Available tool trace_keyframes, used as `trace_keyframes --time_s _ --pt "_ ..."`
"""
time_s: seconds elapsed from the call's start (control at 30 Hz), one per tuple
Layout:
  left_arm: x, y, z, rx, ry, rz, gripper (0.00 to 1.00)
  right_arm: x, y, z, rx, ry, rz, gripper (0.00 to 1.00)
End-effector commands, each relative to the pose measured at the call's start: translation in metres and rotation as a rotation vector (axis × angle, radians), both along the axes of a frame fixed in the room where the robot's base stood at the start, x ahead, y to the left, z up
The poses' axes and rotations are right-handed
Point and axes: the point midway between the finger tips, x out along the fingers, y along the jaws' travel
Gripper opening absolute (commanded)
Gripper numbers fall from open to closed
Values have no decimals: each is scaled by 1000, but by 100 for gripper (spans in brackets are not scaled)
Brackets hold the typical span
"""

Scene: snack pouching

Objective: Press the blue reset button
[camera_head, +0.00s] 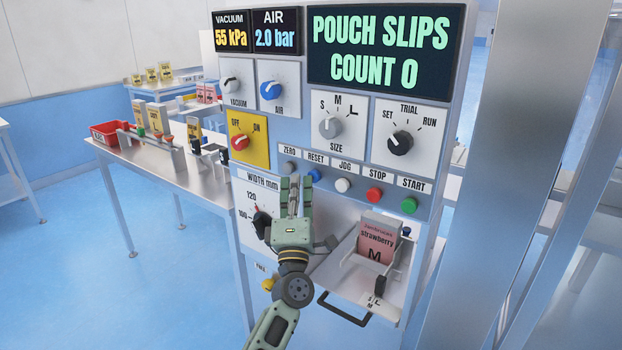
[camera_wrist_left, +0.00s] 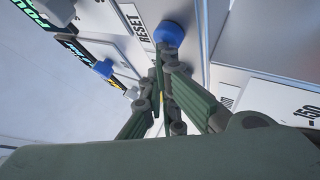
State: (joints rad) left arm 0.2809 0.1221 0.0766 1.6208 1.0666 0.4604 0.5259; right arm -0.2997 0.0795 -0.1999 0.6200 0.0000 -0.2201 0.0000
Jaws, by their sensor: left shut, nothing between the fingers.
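The blue reset button (camera_head: 314,175) sits under the RESET label in the button row of the machine panel. In the left wrist view the blue button (camera_wrist_left: 169,32) is beside the RESET lettering. My left gripper (camera_head: 297,181) is shut and empty, in front of the panel. Its fingertips are just left of and below the button in the head view. In the left wrist view the shut fingertips (camera_wrist_left: 165,52) overlap the button's lower edge; I cannot tell whether they touch it. My right gripper is not in view.
The grey zero button (camera_head: 289,167) and white jog button (camera_head: 343,185) flank the reset button. Red stop (camera_head: 375,194) and green start (camera_head: 409,205) follow rightward. A drawer (camera_head: 391,301) with a strawberry pouch (camera_head: 374,240) juts out below. The display (camera_head: 382,48) reads count 0.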

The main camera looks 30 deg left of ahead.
Motion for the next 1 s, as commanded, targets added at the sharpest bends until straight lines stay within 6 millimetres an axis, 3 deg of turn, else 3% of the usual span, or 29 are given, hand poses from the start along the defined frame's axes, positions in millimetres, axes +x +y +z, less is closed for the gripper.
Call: trace_keyframes --time_s 0.33,1.0 --pt "2 0 0 1 0 -1 0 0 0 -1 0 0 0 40" --pt "-13 1 0 0 0 0 0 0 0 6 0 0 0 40"
